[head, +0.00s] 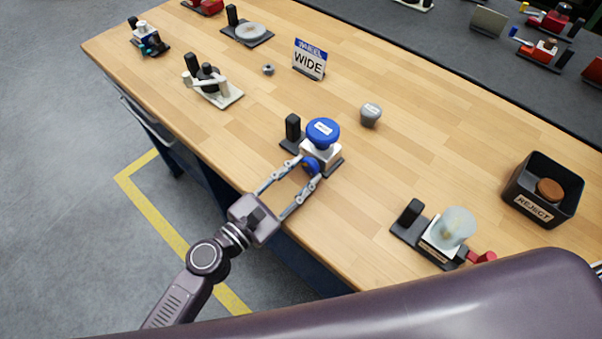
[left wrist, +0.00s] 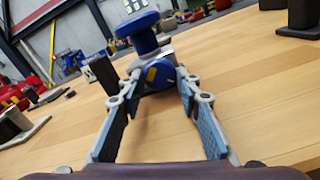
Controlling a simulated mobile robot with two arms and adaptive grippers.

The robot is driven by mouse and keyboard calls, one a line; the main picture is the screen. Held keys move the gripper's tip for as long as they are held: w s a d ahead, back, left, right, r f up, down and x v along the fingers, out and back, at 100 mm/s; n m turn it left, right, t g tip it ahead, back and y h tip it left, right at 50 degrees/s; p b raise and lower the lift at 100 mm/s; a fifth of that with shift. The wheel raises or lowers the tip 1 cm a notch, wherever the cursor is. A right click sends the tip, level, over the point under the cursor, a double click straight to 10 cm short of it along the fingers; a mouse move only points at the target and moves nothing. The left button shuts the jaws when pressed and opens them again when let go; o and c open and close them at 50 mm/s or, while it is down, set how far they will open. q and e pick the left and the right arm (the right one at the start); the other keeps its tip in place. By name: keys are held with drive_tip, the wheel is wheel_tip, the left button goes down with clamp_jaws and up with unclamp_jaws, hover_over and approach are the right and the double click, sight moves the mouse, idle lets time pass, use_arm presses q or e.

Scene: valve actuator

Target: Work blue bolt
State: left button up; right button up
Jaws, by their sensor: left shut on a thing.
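A valve unit has a white body (head: 313,151) on a dark base with a black upright post (head: 293,127). A blue round cap (head: 323,130) with a pale label sits on top; it also shows in the left wrist view (left wrist: 137,27). The blue bolt (head: 311,165) is a round blue head on the unit's front side. In the left wrist view the blue bolt (left wrist: 156,74) bears a yellow mark. My left gripper (head: 308,167) is shut on the blue bolt, one finger on each side. My right gripper is not in view.
A grey knob (head: 370,115) stands behind the unit. A WIDE sign (head: 309,60) is farther back. A valve with a clear top (head: 457,226) and red end stands to the right, near a black REJECT bin (head: 548,207). Bare wood lies between them.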

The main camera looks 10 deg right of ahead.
use_arm(q)
drive_tip(key=o, duration=1.2)
drive_tip(key=shift+c, duration=0.2)
drive_tip(key=shift+s+a+f, duration=0.1)
drive_tip(key=shift+s+a, duration=0.25)
drive_tip(key=shift+a, duration=0.15)
drive_tip(key=v, duration=1)
drive_tip(key=shift+s+a, duration=0.25)
drive_tip(key=shift+s, duration=0.05)
